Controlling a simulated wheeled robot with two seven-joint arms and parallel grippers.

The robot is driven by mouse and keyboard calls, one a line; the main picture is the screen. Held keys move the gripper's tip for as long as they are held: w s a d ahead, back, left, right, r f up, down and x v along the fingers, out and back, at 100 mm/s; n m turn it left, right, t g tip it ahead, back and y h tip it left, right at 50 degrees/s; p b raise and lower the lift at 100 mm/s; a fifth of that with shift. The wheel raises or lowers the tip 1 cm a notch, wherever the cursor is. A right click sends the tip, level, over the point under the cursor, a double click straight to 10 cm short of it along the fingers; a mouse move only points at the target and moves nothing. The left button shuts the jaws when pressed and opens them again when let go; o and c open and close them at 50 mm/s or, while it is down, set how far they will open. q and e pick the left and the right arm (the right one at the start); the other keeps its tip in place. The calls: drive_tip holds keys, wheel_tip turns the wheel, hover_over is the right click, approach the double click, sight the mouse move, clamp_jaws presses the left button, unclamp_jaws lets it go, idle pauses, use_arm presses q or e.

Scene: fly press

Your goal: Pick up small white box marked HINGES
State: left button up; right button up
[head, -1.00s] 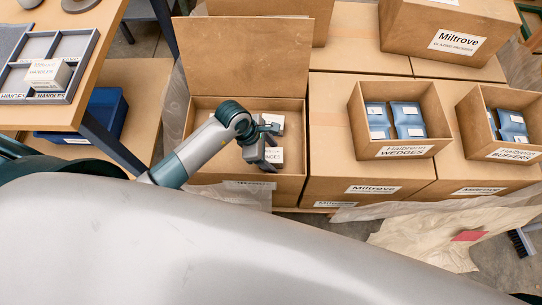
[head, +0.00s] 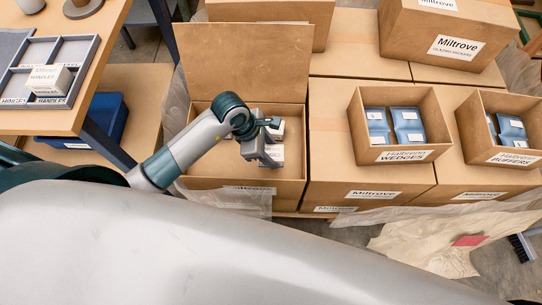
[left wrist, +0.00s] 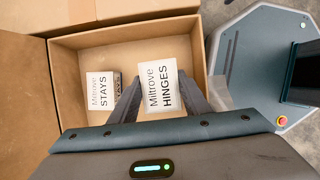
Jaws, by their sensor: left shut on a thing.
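The small white box marked HINGES (left wrist: 160,86) stands between the two fingers of my left gripper (left wrist: 158,95) in the left wrist view, label facing the camera. My left gripper (head: 270,145) is shut on this box, inside or just over the open brown carton (head: 225,183); its height above the floor of the carton is hard to tell. A second white box marked STAYS (left wrist: 103,90) sits in the carton to the left of it in the left wrist view, apart from the fingers. In the head view my gripper partly covers the white boxes. My right gripper is not in view.
A grey divided tray (head: 77,78) on the wooden table (head: 105,55) holds a white HANDLES box (head: 55,80); its front labels read HINGES and HANDLES. Open cartons marked WEDGES (head: 405,155) and BUFFERS (head: 513,158) stand at right. The raised carton flap (head: 245,60) stands behind.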

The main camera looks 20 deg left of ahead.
sight(278, 152)
use_arm(q)
drive_tip(key=shift+r, duration=2.4)
